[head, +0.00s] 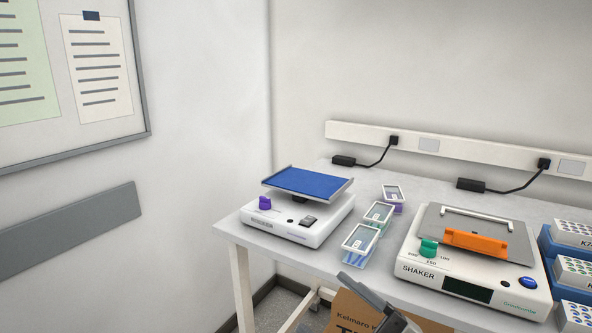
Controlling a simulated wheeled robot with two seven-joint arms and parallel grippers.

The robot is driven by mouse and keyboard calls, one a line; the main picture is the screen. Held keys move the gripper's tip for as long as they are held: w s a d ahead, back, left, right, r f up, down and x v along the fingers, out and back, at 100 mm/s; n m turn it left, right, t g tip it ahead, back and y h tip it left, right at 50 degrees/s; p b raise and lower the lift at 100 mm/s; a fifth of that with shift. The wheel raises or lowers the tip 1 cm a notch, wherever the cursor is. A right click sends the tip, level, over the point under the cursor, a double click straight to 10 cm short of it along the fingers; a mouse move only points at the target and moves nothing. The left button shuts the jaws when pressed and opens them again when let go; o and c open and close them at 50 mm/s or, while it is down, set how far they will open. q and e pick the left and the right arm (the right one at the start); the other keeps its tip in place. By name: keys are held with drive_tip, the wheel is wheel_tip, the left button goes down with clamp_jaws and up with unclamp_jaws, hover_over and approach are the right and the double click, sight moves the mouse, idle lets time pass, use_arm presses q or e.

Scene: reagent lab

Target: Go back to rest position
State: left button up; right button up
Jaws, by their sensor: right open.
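My right gripper (372,297) shows at the bottom edge, in front of the table's front edge and a cardboard box. Its jaws are open and I see nothing between them; its lower part is cut off by the picture edge. It is apart from the things on the table. My left gripper is not in view.
A white table (243,238) holds a rocker with a blue platform (308,183), several small lidded boxes (361,240), a shaker with an orange clamp (476,243) and blue racks (549,245) at right. A cardboard box (347,312) stands below.

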drive_tip(key=d+f+m+t+h, duration=0.4)
drive_tip(key=d+f+m+h, duration=0.2)
drive_tip(key=f+m+h, duration=0.6)
drive_tip(key=s+d+f+m+g+h, duration=0.3)
drive_tip(key=s+f+m+g, duration=0.3)
drive_tip(key=s+f, duration=0.6)
wheel_tip(320, 180, down, 2)
drive_tip(key=shift+f+m+g, duration=0.15)
drive_tip(key=shift+m+g, duration=0.15)
drive_tip(key=shift+m, duration=0.1)
drive_tip(key=shift+s+h, duration=0.1)
drive_tip(key=shift+h, duration=0.2)
